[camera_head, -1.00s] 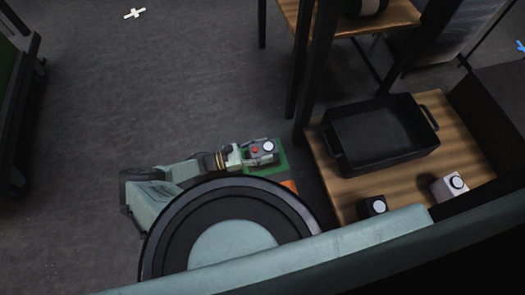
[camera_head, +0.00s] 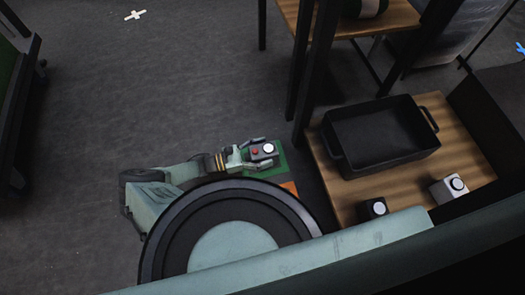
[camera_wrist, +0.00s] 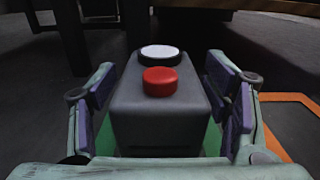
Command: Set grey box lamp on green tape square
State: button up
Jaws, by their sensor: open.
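The grey box lamp (camera_wrist: 158,115) has a red button and a white round lamp on top. It stands upright on the floor on the green tape square (camera_head: 278,158), and in the head view the lamp (camera_head: 262,149) sits toward the square's left part. My gripper (camera_wrist: 165,95) is open, with one finger on each side of the box and a visible gap beside it. In the head view my gripper (camera_head: 266,150) reaches over the square from the left. The box hides part of the green square.
An orange tape mark (camera_head: 290,187) lies just below the green square. At right, a low wooden table (camera_head: 340,190) holds a black tray (camera_head: 380,135), a dark box lamp (camera_head: 373,208) and a white box lamp (camera_head: 449,188). Open floor lies at left.

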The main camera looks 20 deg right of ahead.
jog(key=a, duration=1.2)
jog(key=shift+r+b, duration=0.15)
jog(key=shift+b, duration=0.15)
